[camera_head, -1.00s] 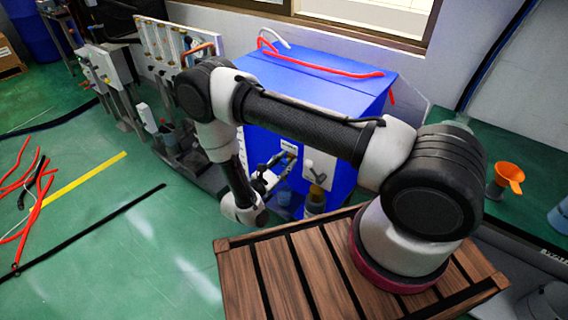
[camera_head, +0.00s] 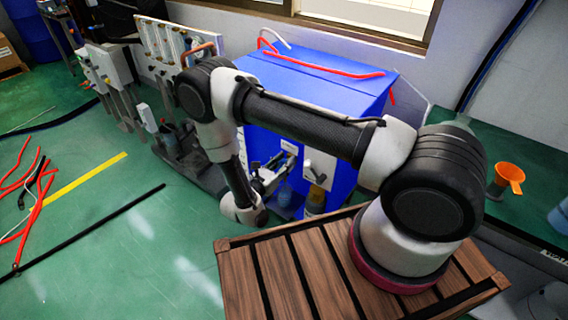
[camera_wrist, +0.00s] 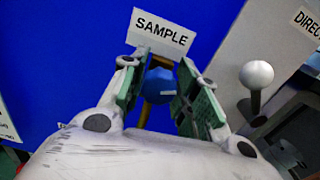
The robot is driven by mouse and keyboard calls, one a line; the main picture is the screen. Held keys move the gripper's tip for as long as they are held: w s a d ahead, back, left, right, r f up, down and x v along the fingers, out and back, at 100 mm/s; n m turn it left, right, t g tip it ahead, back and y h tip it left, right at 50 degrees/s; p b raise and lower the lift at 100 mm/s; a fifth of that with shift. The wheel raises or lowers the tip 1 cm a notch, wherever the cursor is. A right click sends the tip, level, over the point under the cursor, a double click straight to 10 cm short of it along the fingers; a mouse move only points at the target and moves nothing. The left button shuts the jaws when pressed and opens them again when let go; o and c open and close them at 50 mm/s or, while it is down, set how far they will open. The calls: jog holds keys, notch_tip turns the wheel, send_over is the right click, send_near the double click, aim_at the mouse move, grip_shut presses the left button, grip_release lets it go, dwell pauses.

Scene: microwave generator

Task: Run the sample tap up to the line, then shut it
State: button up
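The sample tap's blue knob (camera_wrist: 159,85) is in the middle of the wrist view, below a white SAMPLE label (camera_wrist: 161,33). My gripper (camera_wrist: 160,80) has its green-padded fingers on both sides of the knob, and they appear to close on it. In the head view my gripper (camera_head: 272,176) reaches the front of the blue cabinet (camera_head: 318,88). A bluish clear vessel (camera_head: 284,195) stands low at the cabinet front, near the gripper. Its line and any liquid level are too small to make out. The tap's spout is hidden.
A lever with a grey ball (camera_wrist: 256,75) stands right of the knob, by a sign reading DIRECT (camera_wrist: 307,22). A yellowish container (camera_head: 316,199) is right of the vessel. A slatted wooden crate top (camera_head: 290,270) lies below my arm. Red hoses (camera_head: 35,200) lie on the floor left.

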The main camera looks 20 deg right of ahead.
jog(key=shift+o, duration=1.4)
jog(key=shift+a, duration=0.1)
jog(key=v, duration=1.2)
